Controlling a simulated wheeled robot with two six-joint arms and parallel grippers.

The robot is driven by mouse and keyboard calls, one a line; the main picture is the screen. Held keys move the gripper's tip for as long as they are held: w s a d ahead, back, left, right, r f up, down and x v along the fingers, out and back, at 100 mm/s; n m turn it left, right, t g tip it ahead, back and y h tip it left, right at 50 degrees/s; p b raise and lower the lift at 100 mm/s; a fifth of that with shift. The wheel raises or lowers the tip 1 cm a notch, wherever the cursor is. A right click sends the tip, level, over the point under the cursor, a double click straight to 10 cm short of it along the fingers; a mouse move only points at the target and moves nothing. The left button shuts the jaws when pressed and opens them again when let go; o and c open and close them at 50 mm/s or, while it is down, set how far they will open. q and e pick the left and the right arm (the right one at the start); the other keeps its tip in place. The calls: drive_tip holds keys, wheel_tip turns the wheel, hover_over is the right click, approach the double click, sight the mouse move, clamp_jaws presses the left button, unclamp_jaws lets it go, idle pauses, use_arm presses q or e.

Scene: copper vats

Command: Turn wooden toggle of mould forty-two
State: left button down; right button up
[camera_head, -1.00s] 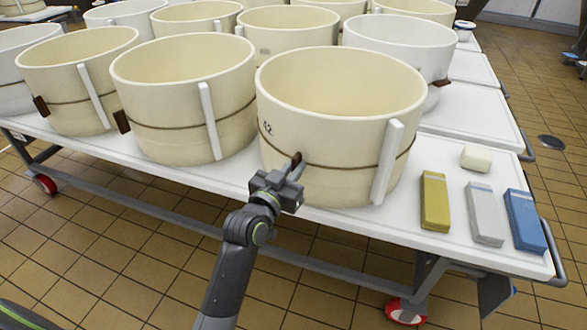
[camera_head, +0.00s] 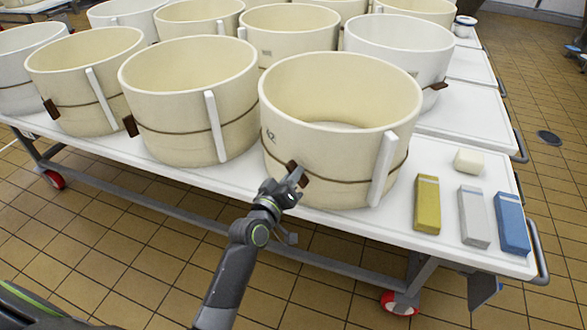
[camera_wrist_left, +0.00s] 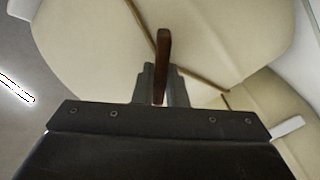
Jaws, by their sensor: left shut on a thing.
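Mould forty-two (camera_head: 335,150) is the cream round tub at the front right of the table, with its number on the left of its wall. A thin brown cord runs round it. Its brown wooden toggle (camera_head: 291,166) sits at the cord on the front wall and looks tilted in the head view. My left gripper (camera_head: 296,176) is at the toggle, its fingers shut on it. In the left wrist view the toggle (camera_wrist_left: 163,60) stands up between the two fingers (camera_wrist_left: 160,88), against the cream wall. The fingers hide part of it. My right gripper is not in view.
Several similar moulds (camera_head: 190,100) stand close on the left and behind. The floor in front is open.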

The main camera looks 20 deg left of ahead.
use_arm(q)
drive_tip(key=shift+a+f+n+p, duration=0.15)
drive_tip(key=shift+n+p, duration=0.6)
drive_tip(key=shift+n, duration=1.7)
drive_tip(key=shift+f+n+p, duration=0.2)
drive_tip(key=shift+n+p, duration=0.5)
drive_tip(key=shift+n, duration=1.75)
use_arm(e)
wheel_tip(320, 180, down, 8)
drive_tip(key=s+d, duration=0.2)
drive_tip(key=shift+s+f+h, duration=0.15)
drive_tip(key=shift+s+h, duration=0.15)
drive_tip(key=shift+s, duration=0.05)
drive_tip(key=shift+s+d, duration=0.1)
use_arm(q)
drive_tip(key=c, duration=1.5)
unclamp_jaws()
drive_tip(key=shift+o, duration=0.2)
